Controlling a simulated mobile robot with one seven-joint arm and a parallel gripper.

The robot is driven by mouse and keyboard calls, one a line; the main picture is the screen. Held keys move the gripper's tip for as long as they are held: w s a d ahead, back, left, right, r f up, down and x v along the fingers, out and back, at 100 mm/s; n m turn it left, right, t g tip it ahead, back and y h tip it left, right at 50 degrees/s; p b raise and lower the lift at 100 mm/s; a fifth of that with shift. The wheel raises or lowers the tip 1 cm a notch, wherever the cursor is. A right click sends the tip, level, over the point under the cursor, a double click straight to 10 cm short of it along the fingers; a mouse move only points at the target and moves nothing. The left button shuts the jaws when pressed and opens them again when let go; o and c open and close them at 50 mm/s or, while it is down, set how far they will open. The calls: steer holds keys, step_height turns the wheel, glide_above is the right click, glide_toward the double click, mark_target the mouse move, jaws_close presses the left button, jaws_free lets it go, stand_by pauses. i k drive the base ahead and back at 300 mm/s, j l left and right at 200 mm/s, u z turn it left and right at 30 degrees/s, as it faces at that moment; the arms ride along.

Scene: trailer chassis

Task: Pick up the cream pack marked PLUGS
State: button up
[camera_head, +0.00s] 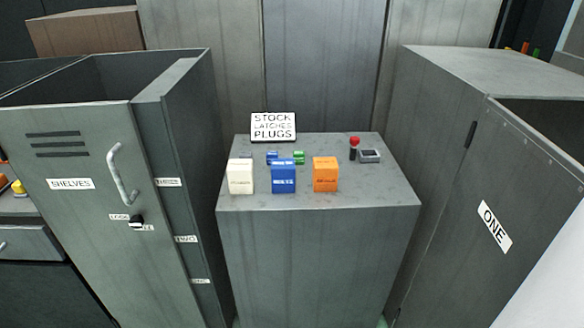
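A cream pack (241,177) stands upright near the front left of the top of a grey cabinet (300,199). It has small dark lettering on its front, too small to read for sure. A blue pack (284,179) stands just to its right, and an orange pack (325,175) stands farther right. A white sign (274,127) at the back edge reads STOCK, LATCHES, PLUGS. My gripper is not in view.
Small blue (271,157) and green (299,157) items lie behind the packs. A red-knobbed stick (354,146) and a small grey device (369,156) are at the back right. Taller lockers flank both sides: a handled SHELVES door (80,235) left, a ONE cabinet (455,170) right. The cabinet top's front right is clear.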

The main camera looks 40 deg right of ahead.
mark_target(240, 173)
steer(key=i+j+z, duration=0.1)
steer(key=z, duration=0.3)
steer(key=i+j+z, duration=0.1)
steer(key=z, duration=0.3)
steer(key=i+j+z, duration=0.1)
steer(key=z, duration=0.3)
steer(key=i+j+z, duration=0.15)
steer(key=j+z, duration=0.3)
steer(key=i+j+z, duration=0.15)
steer(key=j+z, duration=0.15)
steer(key=z, duration=0.2)
